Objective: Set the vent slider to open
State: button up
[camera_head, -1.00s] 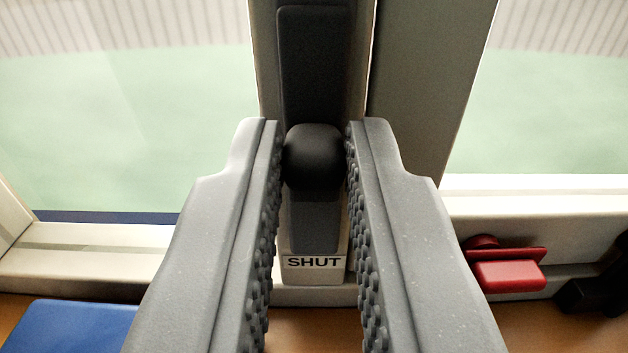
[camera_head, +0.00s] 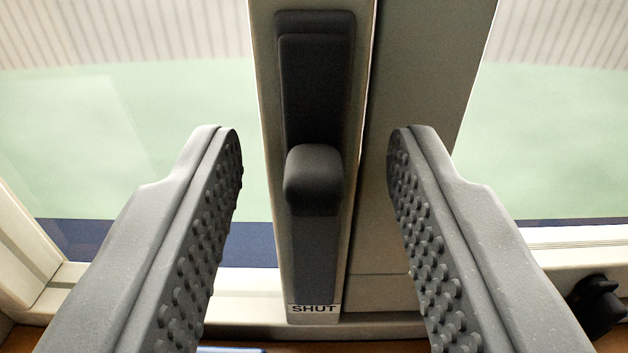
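The vent slider's dark knob (camera_head: 314,180) sits about midway along an upright dark track (camera_head: 316,85) on a pale post. A label reading SHUT (camera_head: 314,308) is at the track's lower end. No label shows at the upper end. My gripper (camera_head: 315,150) is open and empty. One finger is left of the knob and the other is right of it, with a clear gap on both sides in the picture.
Window panes (camera_head: 130,130) lie on both sides of the post. A pale sill (camera_head: 245,290) runs below. A black knob-like part (camera_head: 597,303) is at the lower right. A blue edge (camera_head: 232,349) shows at the bottom.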

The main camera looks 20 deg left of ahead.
jog(key=p+v, duration=0.2)
jog(key=v, duration=1.1)
jog(key=shift+s, duration=0.35)
jog(key=shift+d, duration=0.1)
jog(key=d+r+m+g+h+p, duration=0.1)
jog(key=d+r, duration=0.6)
jog(key=r, duration=0.2)
jog(key=d+r+m+h, duration=0.1)
jog(key=d+r, duration=0.7)
jog(key=r, duration=0.2)
jog(key=s+d+r+m+g+h, duration=0.1)
jog(key=s+d+r+h, duration=0.2)
jog(key=d+r, duration=0.3)
jog(key=s+d, duration=0.1)
jog(key=d, duration=0.2)
jog(key=shift+s+d+p, duration=0.15)
jog(key=shift+d+p, duration=0.1)
jog(key=shift+p, duration=0.1)
